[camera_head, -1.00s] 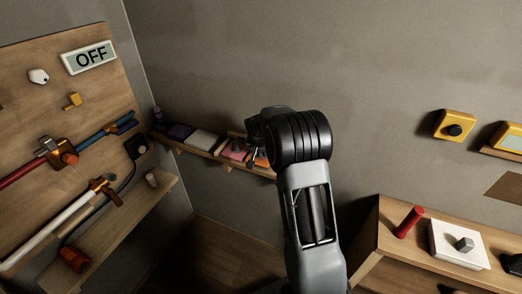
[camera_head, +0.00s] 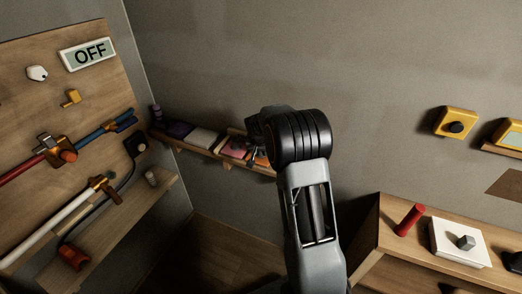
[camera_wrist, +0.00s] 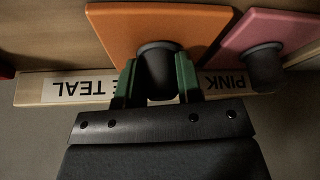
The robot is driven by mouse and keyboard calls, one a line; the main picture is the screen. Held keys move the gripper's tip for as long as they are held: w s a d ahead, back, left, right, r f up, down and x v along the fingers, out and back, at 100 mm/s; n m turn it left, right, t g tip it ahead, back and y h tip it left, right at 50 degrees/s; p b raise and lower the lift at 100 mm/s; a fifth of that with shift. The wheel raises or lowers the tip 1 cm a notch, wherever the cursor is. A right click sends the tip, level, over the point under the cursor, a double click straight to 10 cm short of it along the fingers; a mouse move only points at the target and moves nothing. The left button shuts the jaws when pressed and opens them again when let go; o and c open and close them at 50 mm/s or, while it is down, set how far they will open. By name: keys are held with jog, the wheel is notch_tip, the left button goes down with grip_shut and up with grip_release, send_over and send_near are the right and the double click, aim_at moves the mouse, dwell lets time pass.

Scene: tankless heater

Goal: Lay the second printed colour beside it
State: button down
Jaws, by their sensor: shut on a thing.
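An orange tile (camera_wrist: 182,28) with a dark round knob (camera_wrist: 157,62) fills the middle of the wrist view. My gripper (camera_wrist: 157,88) has its green fingers shut on that knob. A pink tile (camera_wrist: 262,32) with its own dark knob lies to the right of the orange one. A label strip (camera_wrist: 35,92) runs along the shelf front, with PINK and TEAL readable upside down; my gripper hides the letters between. In the head view my gripper (camera_head: 254,155) is at the wall shelf, partly covering the pink tile (camera_head: 234,148) and the orange tile (camera_head: 262,161).
The wall shelf also holds a purple tile (camera_head: 177,130) and a pale tile (camera_head: 203,138). A board with pipes and an OFF sign (camera_head: 89,55) stands at left.

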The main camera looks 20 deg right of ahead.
jog(key=shift+f, duration=0.1)
jog(key=c, duration=0.7)
grip_release()
jog(key=b+v, duration=0.1)
jog(key=v, duration=1.2)
jog(key=shift+a+r, duration=0.1)
jog(key=shift+r, duration=0.35)
